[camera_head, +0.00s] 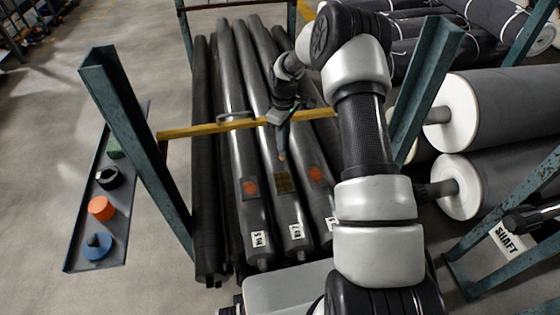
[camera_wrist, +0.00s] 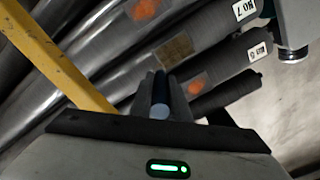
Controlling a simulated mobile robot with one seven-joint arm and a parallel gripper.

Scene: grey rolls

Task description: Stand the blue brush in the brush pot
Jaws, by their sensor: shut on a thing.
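My gripper (camera_head: 281,138) is above the dark rolls in the middle of the head view, pointing down. It is shut on a slim bluish rod, which looks like the blue brush (camera_wrist: 159,108); its round end faces the camera in the wrist view. In the head view a small orange-brown tip shows just below the fingers, over the rolls. The rest of the brush is mostly hidden by the fingers. A dark, round, open-topped thing, perhaps the brush pot (camera_head: 107,178), stands on the narrow tray at the left, far from my gripper.
The narrow tray (camera_head: 77,251) also holds a green block (camera_head: 115,149), an orange round thing (camera_head: 102,208) and a blue disc with a knob (camera_head: 97,247). A teal post (camera_head: 134,140) and a yellow bar (camera_head: 190,129) lie between tray and gripper. Large rolls (camera_head: 500,105) fill the right.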

